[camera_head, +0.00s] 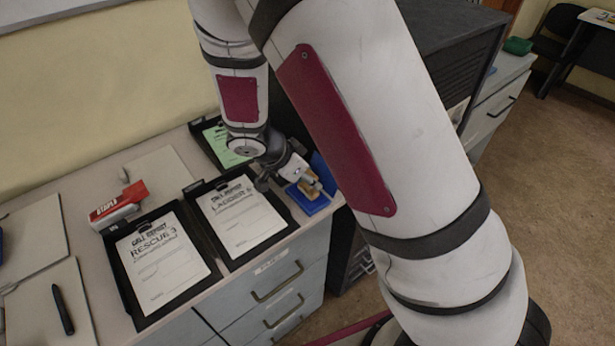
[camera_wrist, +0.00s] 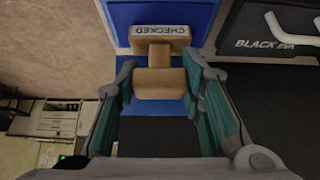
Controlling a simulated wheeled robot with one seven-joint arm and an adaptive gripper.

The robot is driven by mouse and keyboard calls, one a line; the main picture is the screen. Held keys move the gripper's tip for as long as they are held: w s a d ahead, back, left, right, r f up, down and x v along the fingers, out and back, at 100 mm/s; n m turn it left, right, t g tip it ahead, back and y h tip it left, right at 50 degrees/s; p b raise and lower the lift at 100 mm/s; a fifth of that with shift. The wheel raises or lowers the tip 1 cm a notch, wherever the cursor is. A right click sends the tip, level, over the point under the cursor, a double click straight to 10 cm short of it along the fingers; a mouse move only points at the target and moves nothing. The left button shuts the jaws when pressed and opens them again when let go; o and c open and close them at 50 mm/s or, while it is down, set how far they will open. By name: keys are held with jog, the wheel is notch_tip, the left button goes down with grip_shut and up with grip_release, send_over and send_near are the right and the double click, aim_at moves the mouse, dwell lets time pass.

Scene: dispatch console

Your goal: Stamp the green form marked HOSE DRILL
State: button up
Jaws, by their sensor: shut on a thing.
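A stamp with a wooden handle and a CHECKED label (camera_wrist: 160,32) is between the fingers of my gripper (camera_wrist: 160,85), which is shut on the handle. In the head view my gripper (camera_head: 298,180) is at the counter's right end, with the tan stamp (camera_head: 313,190) over a blue tray (camera_head: 310,207). I cannot tell whether stamp and tray touch. A green form (camera_head: 222,150) lies on a black clipboard at the back, partly hidden by my arm; its heading is not readable.
Two clipboards with white forms, RESCUE 3 (camera_head: 160,268) and LADDER 6 (camera_head: 240,220), lie in front. Folders and a dark pen (camera_head: 62,308) lie farther left. A black item lettered BLACK (camera_wrist: 262,43) is right of the stamp.

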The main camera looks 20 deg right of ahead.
jog(key=shift+r+p, duration=1.4)
jog(key=shift+r, duration=2)
